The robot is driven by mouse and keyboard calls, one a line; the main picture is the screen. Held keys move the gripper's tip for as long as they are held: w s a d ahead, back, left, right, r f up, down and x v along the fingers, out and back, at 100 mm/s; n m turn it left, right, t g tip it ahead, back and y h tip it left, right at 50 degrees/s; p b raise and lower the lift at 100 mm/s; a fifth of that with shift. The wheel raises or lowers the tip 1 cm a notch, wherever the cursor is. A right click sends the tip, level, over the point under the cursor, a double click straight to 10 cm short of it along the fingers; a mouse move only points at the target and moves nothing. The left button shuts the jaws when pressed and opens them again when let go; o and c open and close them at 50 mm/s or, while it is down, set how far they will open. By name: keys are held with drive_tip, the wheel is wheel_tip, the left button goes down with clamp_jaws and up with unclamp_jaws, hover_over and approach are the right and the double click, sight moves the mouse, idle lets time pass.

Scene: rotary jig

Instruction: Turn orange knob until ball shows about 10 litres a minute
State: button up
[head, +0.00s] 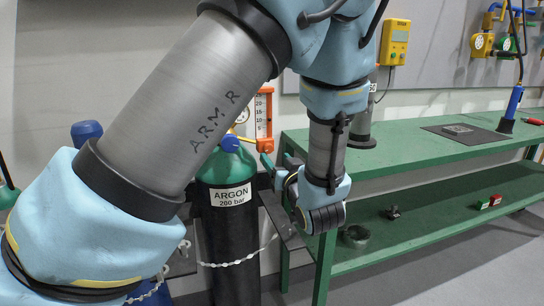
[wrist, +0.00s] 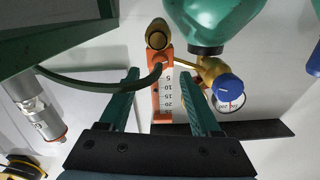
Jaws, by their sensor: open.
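The flowmeter (wrist: 166,101) has an orange frame and a white scale, and appears upside down in the wrist view. In the head view it (head: 264,117) stands beside the green top of the argon cylinder (head: 235,235). A small dark spot lies near the 10 mark; I cannot tell if it is the ball. A reddish-orange fitting (wrist: 159,57) is at the flowmeter's low end, near a round brass part. I cannot clearly make out the orange knob. My gripper (wrist: 160,76) is open and empty, its green fingers on either side of the flowmeter in the picture. Contact is unclear.
A blue knob (wrist: 228,88) and a gauge sit on the brass regulator beside the flowmeter. A dark hose (wrist: 95,88) runs from the fitting across the wrist view. The green bench (head: 420,150) stands to the right. A chain (head: 230,262) crosses the cylinder.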

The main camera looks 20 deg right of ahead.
drive_tip(key=s, duration=0.5)
drive_tip(key=shift+a, duration=0.35)
drive_tip(key=shift+s, duration=0.1)
